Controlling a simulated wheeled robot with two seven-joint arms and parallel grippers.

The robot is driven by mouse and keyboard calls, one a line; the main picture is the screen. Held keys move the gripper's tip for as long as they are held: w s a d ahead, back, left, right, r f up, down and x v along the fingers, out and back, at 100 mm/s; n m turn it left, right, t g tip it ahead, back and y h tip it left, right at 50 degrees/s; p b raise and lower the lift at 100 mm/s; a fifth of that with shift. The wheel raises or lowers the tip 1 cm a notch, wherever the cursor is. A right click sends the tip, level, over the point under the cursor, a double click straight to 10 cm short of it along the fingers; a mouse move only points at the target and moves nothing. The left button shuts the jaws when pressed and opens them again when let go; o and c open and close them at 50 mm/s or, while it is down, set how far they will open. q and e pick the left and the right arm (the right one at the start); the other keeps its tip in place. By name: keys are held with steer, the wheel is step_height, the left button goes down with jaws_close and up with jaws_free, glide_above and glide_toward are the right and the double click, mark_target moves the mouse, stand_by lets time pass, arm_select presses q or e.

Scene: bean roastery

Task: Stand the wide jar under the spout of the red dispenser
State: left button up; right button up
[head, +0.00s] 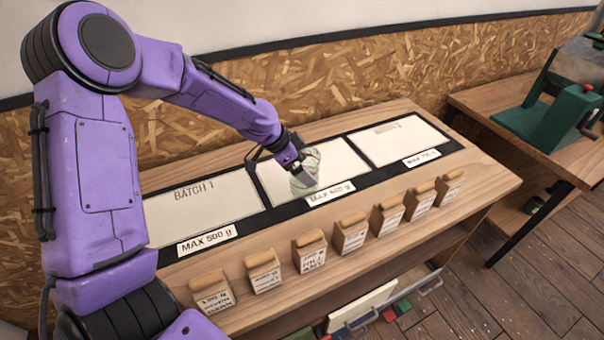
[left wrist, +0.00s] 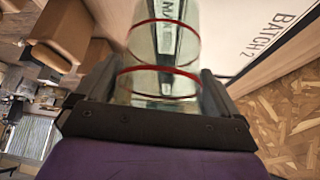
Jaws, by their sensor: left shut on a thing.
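A clear glass jar with red rings (left wrist: 165,48) is between the two dark fingers of my left gripper (left wrist: 158,85) in the left wrist view. In the head view my left gripper (head: 298,166) is shut on this jar (head: 308,180), over the middle pale panel of the bench. The fingers and wrist hide part of the jar. I cannot tell whether its base touches the panel. No red dispenser with a spout can be made out in either view. My right gripper is not in view.
The wooden bench (head: 410,107) has three pale panels; the left (head: 205,215) and right (head: 395,143) ones look bare. Several small labelled wooden-topped blocks (head: 351,235) line its front edge. A green machine with a red part (head: 538,118) stands on another table at right.

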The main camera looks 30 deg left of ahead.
arm_select(q)
steer(key=f, duration=0.2)
steer(key=w+a+f, duration=0.1)
steer(key=f, duration=0.2)
steer(key=shift+w+a+f+p, duration=0.3)
steer(key=shift+a+f+p, duration=0.1)
steer(key=shift+s+f, duration=0.1)
steer(key=shift+f, duration=0.05)
steer(key=o, duration=0.8)
steer(key=shift+c, duration=0.2)
